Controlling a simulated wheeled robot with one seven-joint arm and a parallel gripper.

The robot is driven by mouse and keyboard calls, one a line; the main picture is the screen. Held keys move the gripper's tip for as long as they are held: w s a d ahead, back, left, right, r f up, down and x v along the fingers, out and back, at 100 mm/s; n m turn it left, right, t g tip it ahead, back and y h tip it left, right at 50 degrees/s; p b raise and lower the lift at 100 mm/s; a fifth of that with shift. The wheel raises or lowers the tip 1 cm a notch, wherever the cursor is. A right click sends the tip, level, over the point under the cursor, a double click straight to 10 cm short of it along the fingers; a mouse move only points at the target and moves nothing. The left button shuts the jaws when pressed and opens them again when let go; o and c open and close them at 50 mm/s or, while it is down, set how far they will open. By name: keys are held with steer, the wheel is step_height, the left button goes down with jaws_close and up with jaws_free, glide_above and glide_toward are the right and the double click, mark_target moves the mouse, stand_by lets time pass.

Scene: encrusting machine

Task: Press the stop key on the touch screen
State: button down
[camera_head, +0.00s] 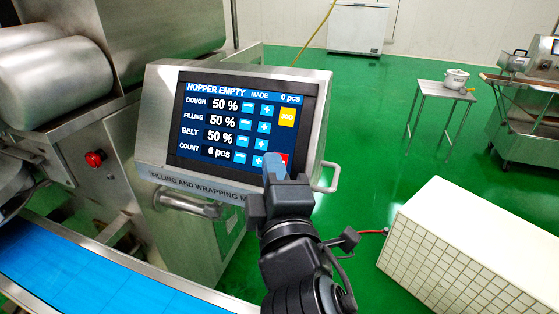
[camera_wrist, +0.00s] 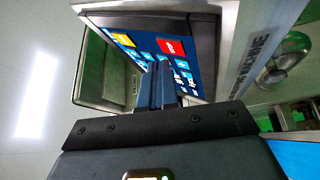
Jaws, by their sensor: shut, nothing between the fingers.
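The touch screen (camera_head: 205,163) is on a tilted metal panel and reads "HOPPER EMPTY" with 50 % for dough, filling and belt. A red key (camera_head: 285,157) is at its lower right corner, partly hidden by my gripper (camera_head: 273,166). The red key (camera_wrist: 171,48) shows whole in the wrist view, its lettering too small to read surely. My gripper (camera_wrist: 158,72) is shut and empty, its fingertips close to the screen beside the red key. I cannot tell whether they touch the screen.
A yellow "JOG" key (camera_head: 287,116) is above the red key, and blue plus and minus keys (camera_head: 264,127) are to the left. A metal handle (camera_head: 332,178) sticks out at the panel's right. A red knob (camera_head: 95,159) is on the machine. A blue belt (camera_head: 75,270) runs lower left.

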steer(key=shift+w, duration=0.1)
steer(key=shift+w+d+f, duration=0.15)
steer(key=shift+w+f, duration=0.05)
steer(key=shift+w, duration=0.05)
steer(key=shift+w+f, duration=0.15)
steer(key=shift+w, duration=0.1)
stand_by(1.0)
steer(key=shift+s+r+p, duration=0.3)
steer(key=shift+s+r, duration=0.1)
steer(key=shift+s, duration=0.2)
steer(key=shift+s+a, duration=0.1)
steer(key=shift+a, duration=0.1)
steer(key=s, duration=0.1)
steer(key=s+a+r, duration=0.1)
steer(key=s+r+p, duration=0.1)
steer(key=shift+s+a+r, duration=0.15)
steer(key=shift+s+r, duration=0.1)
steer(key=shift+s, duration=0.15)
stand_by(0.5)
